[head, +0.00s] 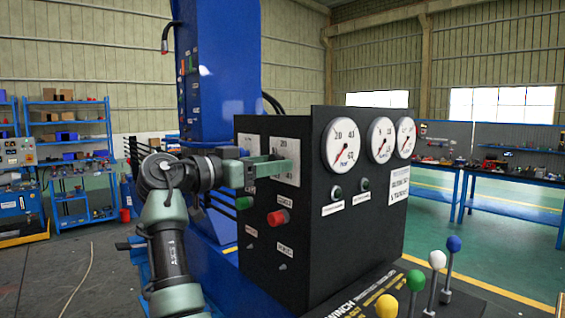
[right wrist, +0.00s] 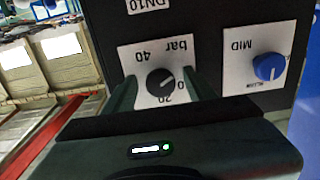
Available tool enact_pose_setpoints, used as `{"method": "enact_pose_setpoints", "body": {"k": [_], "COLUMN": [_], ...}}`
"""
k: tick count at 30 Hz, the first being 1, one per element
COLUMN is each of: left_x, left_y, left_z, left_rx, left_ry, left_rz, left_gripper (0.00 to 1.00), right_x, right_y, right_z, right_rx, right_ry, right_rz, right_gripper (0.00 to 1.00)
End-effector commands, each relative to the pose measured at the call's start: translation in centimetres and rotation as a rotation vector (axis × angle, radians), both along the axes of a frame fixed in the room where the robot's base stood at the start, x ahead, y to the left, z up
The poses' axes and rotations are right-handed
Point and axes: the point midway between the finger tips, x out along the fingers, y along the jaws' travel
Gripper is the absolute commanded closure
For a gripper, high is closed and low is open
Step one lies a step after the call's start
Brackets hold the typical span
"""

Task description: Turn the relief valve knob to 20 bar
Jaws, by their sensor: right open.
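The relief valve knob (right wrist: 160,82) is small and black with a pale pointer mark. It sits on a white scale plate (right wrist: 143,56) marked 0, 20, 40 and bar, which appears upside down in the right wrist view. I cannot read the pointer's exact setting. My right gripper (right wrist: 162,88) is open, with one finger on each side of the knob. I cannot tell whether the fingers touch it. In the head view the right gripper (head: 284,169) is at the plate (head: 286,150) on the black panel's left face and hides the knob. My left gripper is not in view.
A blue knob on a MID plate (right wrist: 268,67) is to the right in the wrist view. A red knob (head: 278,217) is below the gripper. The black console (head: 350,240) carries round gauges (head: 341,145). Coloured levers (head: 437,259) stand in front.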

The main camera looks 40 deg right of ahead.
Motion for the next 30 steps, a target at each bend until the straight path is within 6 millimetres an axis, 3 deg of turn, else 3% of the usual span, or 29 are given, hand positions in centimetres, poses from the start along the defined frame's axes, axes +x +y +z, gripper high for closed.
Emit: {"method": "enact_pose_setpoints", "body": {"k": [9, 15, 30], "left_x": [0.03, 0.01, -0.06], "left_y": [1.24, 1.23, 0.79], "left_z": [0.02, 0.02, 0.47], "left_rx": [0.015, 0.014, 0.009], "left_ry": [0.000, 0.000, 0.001], "left_rz": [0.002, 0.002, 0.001], "left_gripper": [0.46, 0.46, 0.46], "right_x": [0.02, 0.03, -0.01], "right_y": [0.08, 0.05, -0.06], "right_z": [-0.02, -0.02, 0.09], "right_rx": [0.000, 0.000, -0.012], "right_ry": [0.000, 0.000, 0.126], "right_rz": [0.000, 0.000, -0.002], "right_gripper": [0.47, 1.00, 1.00]}}
